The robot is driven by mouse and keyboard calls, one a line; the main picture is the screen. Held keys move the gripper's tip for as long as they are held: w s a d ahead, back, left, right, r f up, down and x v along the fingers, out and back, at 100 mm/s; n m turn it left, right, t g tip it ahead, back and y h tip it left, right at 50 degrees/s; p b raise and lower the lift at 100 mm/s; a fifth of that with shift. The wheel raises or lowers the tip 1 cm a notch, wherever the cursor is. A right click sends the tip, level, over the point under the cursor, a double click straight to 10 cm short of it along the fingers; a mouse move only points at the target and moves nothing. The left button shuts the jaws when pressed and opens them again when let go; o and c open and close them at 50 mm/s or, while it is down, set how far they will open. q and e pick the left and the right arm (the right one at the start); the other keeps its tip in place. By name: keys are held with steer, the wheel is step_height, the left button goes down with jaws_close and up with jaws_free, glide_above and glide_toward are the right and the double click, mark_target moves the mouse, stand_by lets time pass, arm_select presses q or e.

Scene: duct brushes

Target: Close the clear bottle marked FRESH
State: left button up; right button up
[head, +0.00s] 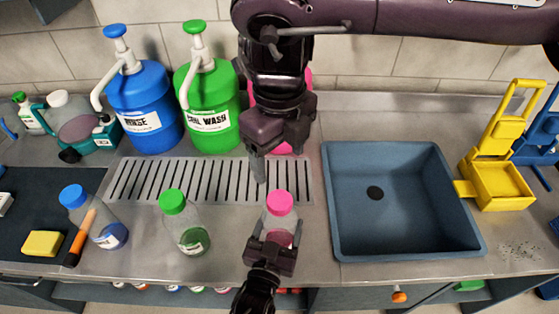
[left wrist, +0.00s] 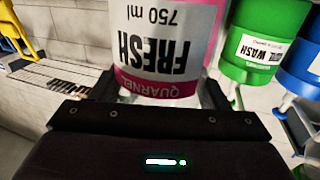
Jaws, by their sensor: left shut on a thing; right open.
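The clear bottle marked FRESH (head: 281,222) stands on the steel counter by its front edge, left of the sink. Its pink cap (head: 280,203) sits on top; I cannot tell how tight. My left gripper (head: 272,252) is shut on this bottle's body from the front. In the left wrist view the bottle's white and pink label (left wrist: 165,45) reads FRESH upside down, between the fingers. My right gripper (head: 259,168) reaches down from above, open and empty, behind and a little left of the pink cap, apart from it.
A green-capped bottle (head: 186,225) and a blue-capped bottle (head: 105,228) stand to the left. Blue (head: 150,100) and green (head: 212,95) pump jugs stand behind the drain grate (head: 150,185); a pink container is mostly hidden behind my right arm. A blue sink (head: 400,245) lies right.

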arm_select(q)
steer(key=o, duration=1.9)
steer(key=shift+o, duration=0.2)
steer(key=shift+s+a+f, duration=0.1)
steer(key=shift+s, duration=0.3)
steer(key=b+v, duration=0.2)
steer(key=v, duration=0.5)
